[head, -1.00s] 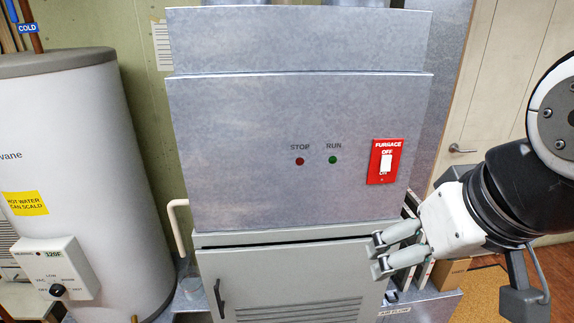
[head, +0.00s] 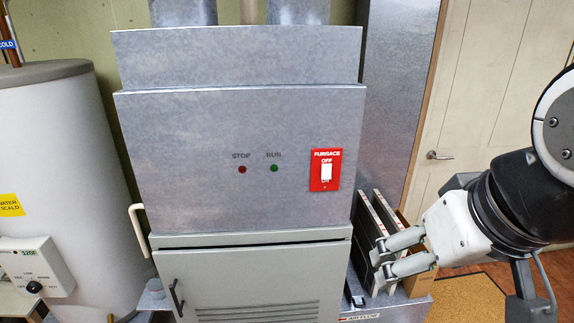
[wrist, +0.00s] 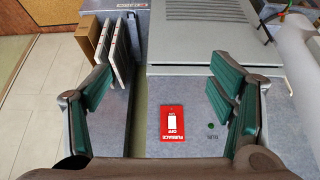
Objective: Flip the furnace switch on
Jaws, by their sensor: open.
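The red furnace switch plate (head: 314,183) is on the grey metal furnace front, at its right side, with OFF above and ON below a white toggle (head: 326,172). I cannot tell surely which way the toggle is tipped. In the wrist view the plate (wrist: 165,134) shows upside down, between the finger lines and low in the picture. My gripper (head: 381,263) is open and empty, to the right of and below the switch in the head view, apart from it. Its spread green-padded fingers show in the wrist view (wrist: 163,90).
A red STOP light (head: 242,169) and green RUN light (head: 274,168) are left of the switch. Air filters (head: 377,240) stand right of the lower furnace door (head: 225,279). A water heater (head: 60,160) stands farther left.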

